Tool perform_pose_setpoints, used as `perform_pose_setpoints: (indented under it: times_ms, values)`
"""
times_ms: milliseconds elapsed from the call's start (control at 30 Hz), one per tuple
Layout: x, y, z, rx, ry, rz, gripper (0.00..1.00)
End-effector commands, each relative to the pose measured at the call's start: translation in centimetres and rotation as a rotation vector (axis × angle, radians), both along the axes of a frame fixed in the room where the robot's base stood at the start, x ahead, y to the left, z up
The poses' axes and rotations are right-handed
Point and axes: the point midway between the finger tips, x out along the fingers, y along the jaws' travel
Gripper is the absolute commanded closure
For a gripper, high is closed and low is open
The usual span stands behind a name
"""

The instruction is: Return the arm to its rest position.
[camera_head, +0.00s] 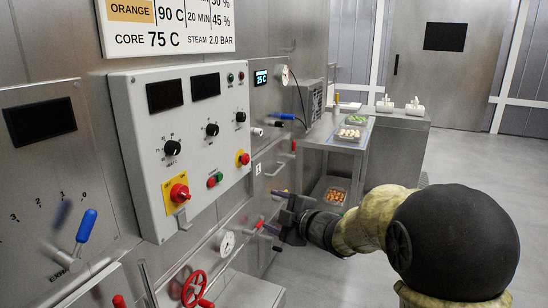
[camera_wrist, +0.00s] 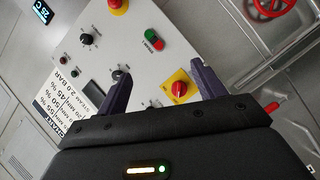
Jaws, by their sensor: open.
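My arm (camera_head: 372,226) reaches in from the right of the head view, with its dark round joint nearest the camera. My gripper (camera_head: 274,211) points left toward the steel machine wall, to the right of the control box. Its two purple fingers are apart with nothing between them. In the wrist view my gripper (camera_wrist: 158,72) is also open and empty, with the control box (camera_wrist: 140,50) beyond the fingers. I cannot tell the exact gap between the fingertips and the wall fittings.
The control box (camera_head: 148,115) carries knobs and red stop buttons. A red handwheel (camera_head: 194,288), a gauge (camera_head: 227,243) and a blue lever (camera_head: 87,226) stick out from the wall. A steel cart (camera_head: 322,146) with trays stands behind. Floor at the right is clear.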

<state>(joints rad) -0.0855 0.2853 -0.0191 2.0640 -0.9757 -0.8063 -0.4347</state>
Motion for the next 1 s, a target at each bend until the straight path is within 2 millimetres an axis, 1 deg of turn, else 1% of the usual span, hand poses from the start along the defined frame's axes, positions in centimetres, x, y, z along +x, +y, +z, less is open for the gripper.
perform_pose_setpoints:
  times_ms: [33,67,100,167,200,267,300,367,400,433,500,567,600,700,767,800,867,900,1000]
  values:
    - [-0.2,-1.8,-1.0,0.021,0.077,-0.103,0.31]
    - [-0.4,-2.9,-1.7,0.036,0.128,-0.169,0.31]
    - [-0.8,-4.5,-2.7,0.056,0.198,-0.255,0.31]
    - [-1.7,-6.7,-4.4,0.089,0.303,-0.382,0.31]
    - [-2.6,-8.1,-5.5,0.113,0.375,-0.467,0.31]
    - [-4.3,-10.1,-7.3,0.150,0.486,-0.593,0.31]
    - [-5.7,-11.4,-8.6,0.175,0.561,-0.675,0.31]
    - [-8.1,-13.0,-10.3,0.213,0.673,-0.794,0.31]
    - [-9.7,-13.8,-11.5,0.238,0.747,-0.869,0.31]
    - [-11.0,-14.4,-12.2,0.256,0.796,-0.920,0.31]
    - [-13.8,-15.3,-13.7,0.294,0.906,-1.028,0.31]
    - [-16.0,-15.8,-14.8,0.324,0.990,-1.107,0.31]
    - [-17.5,-16.0,-15.4,0.341,1.043,-1.156,0.31]
    - [-20.9,-16.2,-16.6,0.380,1.161,-1.261,0.31]
    - [-22.8,-16.2,-17.2,0.403,1.228,-1.318,0.31]
    - [-24.1,-16.1,-17.6,0.416,1.273,-1.355,0.31]
    - [-25.9,-16.0,-18.0,0.437,1.338,-1.407,0.31]
    - [-25.9,-16.0,-16.9,0.439,1.341,-1.410,0.31]
    - [-25.8,-16.0,-15.3,0.436,1.336,-1.406,0.31]
